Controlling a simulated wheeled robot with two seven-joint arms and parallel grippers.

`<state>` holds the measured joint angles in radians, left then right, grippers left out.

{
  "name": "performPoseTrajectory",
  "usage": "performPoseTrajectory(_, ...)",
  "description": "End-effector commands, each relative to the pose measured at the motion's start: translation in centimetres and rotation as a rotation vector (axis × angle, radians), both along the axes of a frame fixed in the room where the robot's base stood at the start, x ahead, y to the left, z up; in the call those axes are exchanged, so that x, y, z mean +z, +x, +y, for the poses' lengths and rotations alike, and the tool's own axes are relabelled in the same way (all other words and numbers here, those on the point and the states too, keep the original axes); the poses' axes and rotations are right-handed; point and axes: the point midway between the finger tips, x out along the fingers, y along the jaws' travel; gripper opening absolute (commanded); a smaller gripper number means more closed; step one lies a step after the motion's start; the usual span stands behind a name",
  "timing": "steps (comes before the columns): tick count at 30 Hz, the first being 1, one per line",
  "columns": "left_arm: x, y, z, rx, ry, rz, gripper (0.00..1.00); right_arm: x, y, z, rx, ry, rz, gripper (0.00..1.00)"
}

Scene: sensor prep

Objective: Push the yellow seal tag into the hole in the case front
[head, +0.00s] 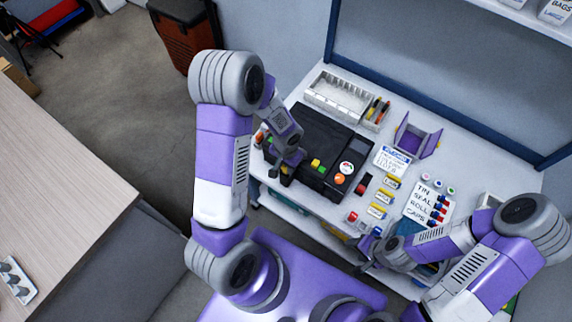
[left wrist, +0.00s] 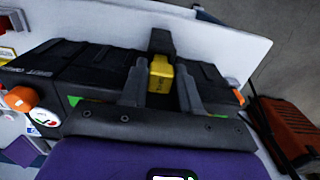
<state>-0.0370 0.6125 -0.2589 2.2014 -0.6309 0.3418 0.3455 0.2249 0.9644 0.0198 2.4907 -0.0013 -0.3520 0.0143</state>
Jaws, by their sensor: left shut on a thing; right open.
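The black case (head: 318,132) lies on the white worktable, and its front carries colored parts and a round dial. My left gripper (head: 283,168) is at the left part of the case front. In the left wrist view, its two grey fingers (left wrist: 163,88) are shut on the yellow seal tag (left wrist: 161,70), which lies against the black case (left wrist: 95,75). The hole is hidden, and I cannot tell whether the tag is inside it. My right gripper (head: 366,257) is open and empty near the table's front edge, apart from the case.
A white divided tray (head: 340,95) stands behind the case. A purple holder (head: 418,140), labeled cards (head: 392,160) and a sheet with small caps (head: 428,203) lie to the right. An orange knob (head: 340,179) and a dial (head: 346,168) sit on the case.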

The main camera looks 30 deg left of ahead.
Motion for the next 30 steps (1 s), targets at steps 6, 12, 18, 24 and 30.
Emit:
performPoseTrajectory(6,-0.19,-0.01,0.0,0.0,0.0,0.0,0.04,-0.27,0.0,0.0,0.0,0.0,0.0,0.57)
performPoseTrajectory(12,-0.16,-0.01,0.0,0.0,0.0,0.0,0.04,-0.24,0.0,0.01,0.0,0.0,0.0,0.57)
performPoseTrajectory(18,-0.19,0.0,0.0,0.0,0.0,0.0,0.04,-0.28,0.0,0.0,0.0,0.0,0.0,0.57)
performPoseTrajectory(24,-0.37,0.0,0.0,0.001,0.0,0.0,0.04,-0.5,0.0,0.0,0.0,0.0,0.0,0.57)
performPoseTrajectory(30,-0.55,-0.01,0.0,0.001,0.0,0.0,0.04,-0.75,0.0,0.0,0.0,0.0,0.0,0.57)
